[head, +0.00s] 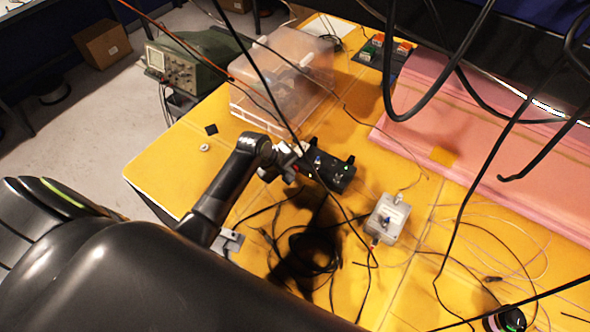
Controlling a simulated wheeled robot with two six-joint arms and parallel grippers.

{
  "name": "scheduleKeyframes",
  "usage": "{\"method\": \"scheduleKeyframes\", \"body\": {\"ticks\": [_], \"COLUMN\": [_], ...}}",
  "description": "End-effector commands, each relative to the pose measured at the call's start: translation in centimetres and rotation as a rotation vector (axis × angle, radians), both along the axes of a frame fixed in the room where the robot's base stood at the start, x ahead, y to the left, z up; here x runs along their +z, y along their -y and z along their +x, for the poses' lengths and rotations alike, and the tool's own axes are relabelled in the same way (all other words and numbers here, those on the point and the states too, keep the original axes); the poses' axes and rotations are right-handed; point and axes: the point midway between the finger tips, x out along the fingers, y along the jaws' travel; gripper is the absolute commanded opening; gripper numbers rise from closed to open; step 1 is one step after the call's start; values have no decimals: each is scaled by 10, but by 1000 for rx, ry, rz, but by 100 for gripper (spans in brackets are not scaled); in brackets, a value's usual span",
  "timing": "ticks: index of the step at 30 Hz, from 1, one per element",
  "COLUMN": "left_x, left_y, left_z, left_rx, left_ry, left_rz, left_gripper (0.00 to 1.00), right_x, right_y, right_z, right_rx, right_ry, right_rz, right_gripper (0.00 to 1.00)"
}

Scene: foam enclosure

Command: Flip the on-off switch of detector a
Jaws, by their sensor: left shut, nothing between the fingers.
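A small black box (335,178) with small knobs or switches and a green light on top sits on the yellow table. A light grey box (379,226) with a label and a dark knob sits to its right and nearer. I cannot read which is detector a. My left gripper (295,162) is shut and empty, at the left end of the black box. Whether it touches the box or a switch I cannot tell. The switch position is too small to make out. My right gripper is not in view.
Loose black cables (312,250) coil on the yellow table (180,150) in front of the boxes. A clear plastic bin (270,80) stands behind, and pink foam (480,130) lies at right. Dark cables hang across the upper right. A green oscilloscope (185,65) stands at back left.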

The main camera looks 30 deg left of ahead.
Motion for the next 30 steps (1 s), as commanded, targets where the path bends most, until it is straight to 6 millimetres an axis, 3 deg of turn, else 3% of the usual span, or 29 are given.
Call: {"method": "scheduleKeyframes", "body": {"ticks": [11,25,30], "left_x": [14,26,40], "left_y": [-2,-5,-10], "left_z": [-15,-30,-36], "left_rx": [-1,0,0], "left_ry": [1,2,4], "left_rz": [0,0,2], "left_gripper": [0,0,0], "right_x": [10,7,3], "right_y": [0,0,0], "right_z": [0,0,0], "right_rx": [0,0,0], "right_ry": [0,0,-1], "right_rz": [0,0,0], "right_gripper": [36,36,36]}}
